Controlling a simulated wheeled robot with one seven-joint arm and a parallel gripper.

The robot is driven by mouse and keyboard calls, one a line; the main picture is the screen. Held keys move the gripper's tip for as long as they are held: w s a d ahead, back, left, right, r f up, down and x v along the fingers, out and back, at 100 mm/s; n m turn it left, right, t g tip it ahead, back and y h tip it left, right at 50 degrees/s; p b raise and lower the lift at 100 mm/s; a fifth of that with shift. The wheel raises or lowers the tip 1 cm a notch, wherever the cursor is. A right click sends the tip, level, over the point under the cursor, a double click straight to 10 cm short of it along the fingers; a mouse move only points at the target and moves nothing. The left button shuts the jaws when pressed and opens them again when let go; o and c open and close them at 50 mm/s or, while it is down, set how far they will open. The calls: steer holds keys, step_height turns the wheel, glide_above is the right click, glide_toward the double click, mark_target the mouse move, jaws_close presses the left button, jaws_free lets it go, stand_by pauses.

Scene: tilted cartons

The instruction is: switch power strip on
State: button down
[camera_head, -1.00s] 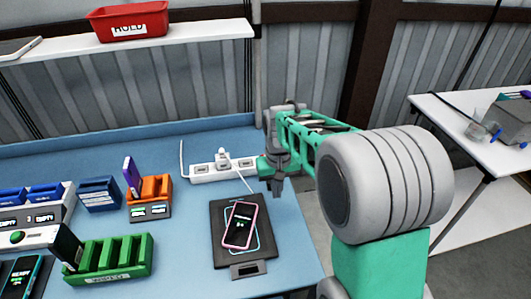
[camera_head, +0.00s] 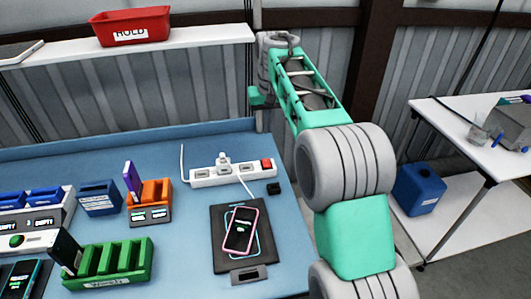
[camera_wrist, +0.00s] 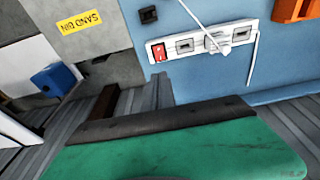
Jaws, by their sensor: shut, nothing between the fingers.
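The white power strip (camera_head: 233,174) lies along the back of the blue table, with a plug and white cord in its middle. Its red rocker switch (camera_head: 266,163) is at the right end. In the wrist view the strip (camera_wrist: 203,43) is at the top, with the red switch (camera_wrist: 158,52) at its left end. I cannot tell from its look whether it is on or off. My gripper (camera_head: 257,98) is shut and empty, raised above and behind the strip's right end, apart from it. Its fingertips are mostly hidden.
A small black block (camera_head: 274,188) sits right of the strip's end. A phone (camera_head: 239,229) lies on a black pad (camera_head: 225,255) in front. Orange (camera_head: 150,197) and green (camera_head: 110,262) racks stand left. A red HOLD bin (camera_head: 130,25) is on the shelf above.

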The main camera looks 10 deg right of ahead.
mark_target(266, 161)
steer(key=f, duration=0.4)
steer(key=w+f+p, duration=0.1)
steer(key=f, duration=0.4)
steer(key=w+f+p, duration=0.1)
steer(key=f, duration=0.3)
steer(key=shift+w+f, duration=0.2)
steer(key=shift+f, duration=0.2)
